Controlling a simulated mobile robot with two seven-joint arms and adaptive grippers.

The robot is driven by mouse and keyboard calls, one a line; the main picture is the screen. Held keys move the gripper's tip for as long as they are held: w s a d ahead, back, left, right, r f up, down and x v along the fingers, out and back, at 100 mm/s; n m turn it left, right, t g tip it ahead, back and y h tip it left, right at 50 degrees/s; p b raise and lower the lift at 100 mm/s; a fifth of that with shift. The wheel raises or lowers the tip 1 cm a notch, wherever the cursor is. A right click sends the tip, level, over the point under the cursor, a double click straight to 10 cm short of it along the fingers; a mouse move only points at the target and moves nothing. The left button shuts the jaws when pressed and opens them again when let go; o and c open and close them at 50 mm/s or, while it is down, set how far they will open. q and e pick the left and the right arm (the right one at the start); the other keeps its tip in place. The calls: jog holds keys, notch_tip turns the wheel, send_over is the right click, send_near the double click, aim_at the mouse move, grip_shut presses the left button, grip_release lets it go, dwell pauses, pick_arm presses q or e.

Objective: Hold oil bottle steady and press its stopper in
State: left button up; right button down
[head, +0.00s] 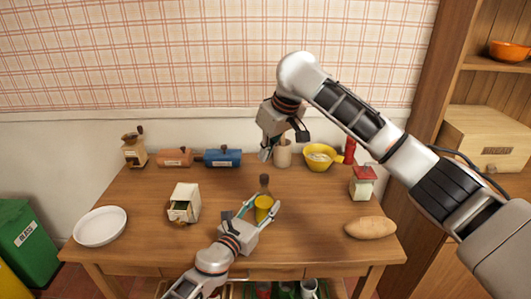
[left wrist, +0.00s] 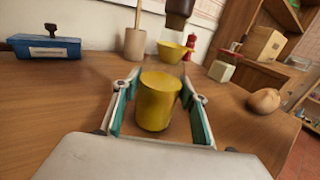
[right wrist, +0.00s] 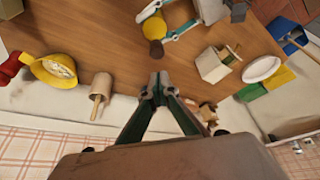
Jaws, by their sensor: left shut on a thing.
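The oil bottle (head: 263,203) stands on the table, with a yellow body and a dark brown stopper (head: 264,181) above it. My left gripper (head: 259,207) is shut around the yellow body, one finger on each side. In the left wrist view the yellow body (left wrist: 158,103) is between the fingers, and the stopper (left wrist: 180,10) shows above it with a gap that looks clear. My right gripper (head: 268,155) is above and behind the bottle, apart from the stopper. In the right wrist view its fingertips (right wrist: 158,80) meet with nothing visible between them.
A pestle in a mortar (head: 283,155), a yellow bowl (head: 319,158) and a blue box (head: 222,158) stand along the back. A cream box (head: 184,203) is left of the bottle. A plate (head: 100,226) lies at far left, bread (head: 371,228) at right.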

aim_at(263, 175)
jog(key=shift+f, duration=0.5)
jog(key=shift+f, duration=0.4)
jog(key=shift+f, duration=0.65)
jog(key=shift+f, duration=0.35)
jog(key=shift+f, duration=0.65)
jog(key=shift+f, duration=0.15)
jog(key=shift+r, duration=3.5)
